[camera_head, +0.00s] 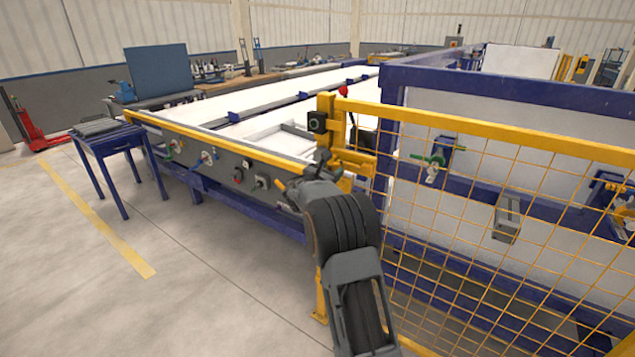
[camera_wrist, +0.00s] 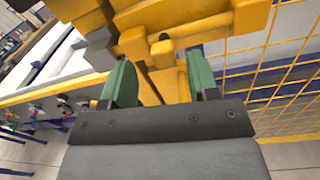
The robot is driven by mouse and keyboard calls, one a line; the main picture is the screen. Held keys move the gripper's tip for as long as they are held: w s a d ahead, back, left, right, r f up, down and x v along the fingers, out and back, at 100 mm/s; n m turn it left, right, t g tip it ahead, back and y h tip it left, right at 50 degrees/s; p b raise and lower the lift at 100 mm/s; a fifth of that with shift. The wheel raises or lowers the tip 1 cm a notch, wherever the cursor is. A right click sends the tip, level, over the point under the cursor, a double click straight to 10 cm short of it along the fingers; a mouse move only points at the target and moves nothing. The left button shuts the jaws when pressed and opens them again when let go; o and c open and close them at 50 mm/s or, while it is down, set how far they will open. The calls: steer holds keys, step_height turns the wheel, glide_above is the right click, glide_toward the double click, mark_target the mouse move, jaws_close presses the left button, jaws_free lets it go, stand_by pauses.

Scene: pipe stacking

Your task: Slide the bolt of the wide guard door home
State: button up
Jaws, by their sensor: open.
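The wide guard door (camera_head: 500,140) is a yellow frame with wire mesh at the right. Its left edge meets a yellow post (camera_head: 325,104). Yellow bolt hardware (camera_head: 352,160) sits at this edge, partly hidden behind my arm in the head view. In the wrist view, the yellow bolt parts (camera_wrist: 185,18) fill the top middle, with a small rounded knob (camera_wrist: 162,49) standing out. My gripper (camera_wrist: 160,70) is open, its two green fingers on either side of a yellow part below the knob. I cannot tell whether either finger touches it. The fingertips are not clear in the head view.
A grey panel with knobs and valves (camera_head: 208,157) runs left of the post. A blue table (camera_head: 105,137) stands further left. A blue frame (camera_head: 460,85) is behind the mesh.

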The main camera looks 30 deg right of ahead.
steer(key=b+v, duration=0.1)
steer(key=v, duration=0.9)
steer(key=shift+a, duration=0.25)
steer(key=shift+s, duration=0.1)
